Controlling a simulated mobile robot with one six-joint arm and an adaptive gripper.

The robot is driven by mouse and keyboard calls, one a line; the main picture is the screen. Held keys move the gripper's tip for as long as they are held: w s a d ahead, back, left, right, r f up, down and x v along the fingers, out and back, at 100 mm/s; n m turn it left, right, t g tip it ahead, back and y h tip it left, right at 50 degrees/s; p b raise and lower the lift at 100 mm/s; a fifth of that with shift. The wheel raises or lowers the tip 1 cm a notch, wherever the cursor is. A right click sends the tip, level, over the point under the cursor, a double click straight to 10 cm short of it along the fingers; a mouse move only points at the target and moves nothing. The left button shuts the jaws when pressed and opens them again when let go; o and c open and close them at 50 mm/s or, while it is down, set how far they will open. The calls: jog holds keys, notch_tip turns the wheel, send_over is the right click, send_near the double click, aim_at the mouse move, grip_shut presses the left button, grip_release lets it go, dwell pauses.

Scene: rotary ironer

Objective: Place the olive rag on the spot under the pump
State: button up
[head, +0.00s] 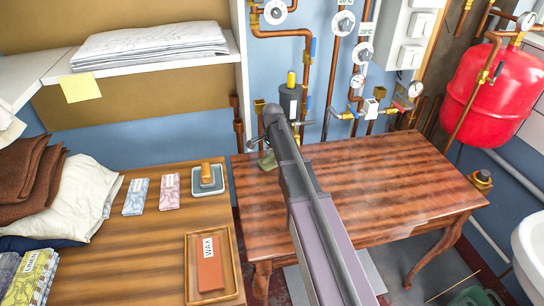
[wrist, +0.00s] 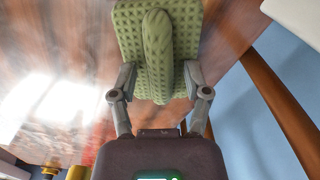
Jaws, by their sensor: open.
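The olive rag (wrist: 128,22) lies on the reddish wooden table, with a raised fold running along its middle. A small olive patch of it (head: 267,161) shows in the head view at the table's back left corner. My gripper (wrist: 160,74) is open in the wrist view, its fingers on either side of the raised fold. I cannot tell whether they touch the cloth. In the head view my arm hides most of the gripper. A dark grey cylinder with a yellow top (head: 290,100), possibly the pump, stands behind my arm. The spot under it cannot be made out.
The reddish table (head: 400,180) is mostly clear to the right of my arm. A lighter wooden table (head: 120,255) on the left holds folded cloths, small packets and a tray with a wax block (head: 210,265). Copper pipes, gauges and a red tank (head: 490,90) line the back wall.

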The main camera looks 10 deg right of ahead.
aim_at(273, 156)
jog(key=shift+r, duration=0.1)
notch_tip(273, 156, up, 12)
jog(key=p, duration=1.2)
jog(key=shift+r, duration=0.1)
jog(key=shift+s, duration=0.1)
dwell(0.7)
jog(key=s+a+n, duration=0.2)
jog(key=s+n, duration=1.1)
jog(key=s, duration=1.2)
dwell(0.9)
